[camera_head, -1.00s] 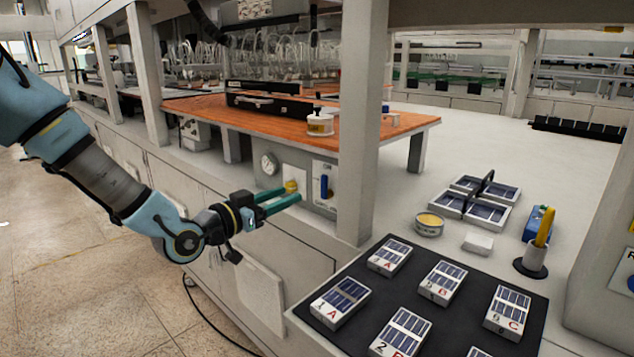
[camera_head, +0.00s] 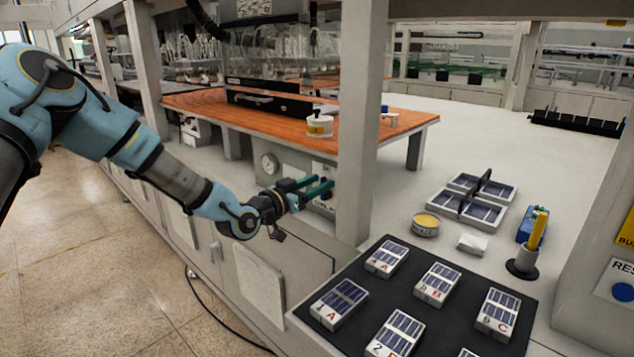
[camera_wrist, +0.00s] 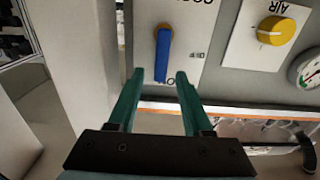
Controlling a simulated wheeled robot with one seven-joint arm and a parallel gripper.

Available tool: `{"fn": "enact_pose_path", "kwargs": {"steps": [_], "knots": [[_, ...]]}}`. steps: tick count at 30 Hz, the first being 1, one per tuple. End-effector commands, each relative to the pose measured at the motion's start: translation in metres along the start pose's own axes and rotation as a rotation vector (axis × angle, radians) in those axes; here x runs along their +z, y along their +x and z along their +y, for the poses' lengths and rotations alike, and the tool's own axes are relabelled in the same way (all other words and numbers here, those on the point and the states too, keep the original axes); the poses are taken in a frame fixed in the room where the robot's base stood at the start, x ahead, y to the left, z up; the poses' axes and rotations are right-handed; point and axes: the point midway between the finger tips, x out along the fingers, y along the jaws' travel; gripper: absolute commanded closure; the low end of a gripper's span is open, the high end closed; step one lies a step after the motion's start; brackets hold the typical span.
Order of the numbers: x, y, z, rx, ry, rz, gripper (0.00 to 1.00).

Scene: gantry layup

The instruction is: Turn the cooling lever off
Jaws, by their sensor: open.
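The cooling lever (camera_wrist: 163,50) is a blue bar on a yellow hub, on a pale plate with partly cut-off lettering. In the wrist view it points down the picture, toward a label at the plate's edge; a small second label sits to its right. My gripper (camera_wrist: 160,75) is open and empty, its two teal fingertips just short of the lever's free end, one to each side in the picture. In the head view my gripper (camera_head: 325,182) is at the panel under the orange-topped table and largely hides the lever. Contact cannot be told.
Beside the lever are a yellow AIR knob (camera_wrist: 277,32) and a round gauge (camera_wrist: 305,68). A grey post (camera_head: 360,130) stands close to the right of my gripper. A dark mat (camera_head: 400,270) with several labelled cell blocks lies at the front right.

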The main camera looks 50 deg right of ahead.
Motion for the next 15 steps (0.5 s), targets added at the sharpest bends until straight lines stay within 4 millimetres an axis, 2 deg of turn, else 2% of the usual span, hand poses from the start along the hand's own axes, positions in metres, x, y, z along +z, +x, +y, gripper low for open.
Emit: {"fn": "enact_pose_path", "kwargs": {"steps": [4,15], "knots": [[0.0001,-0.0002,0.0,0.0,0.0,0.0,0.52],[0.0,-0.0004,0.0,0.0,0.0,0.0,0.94]]}}
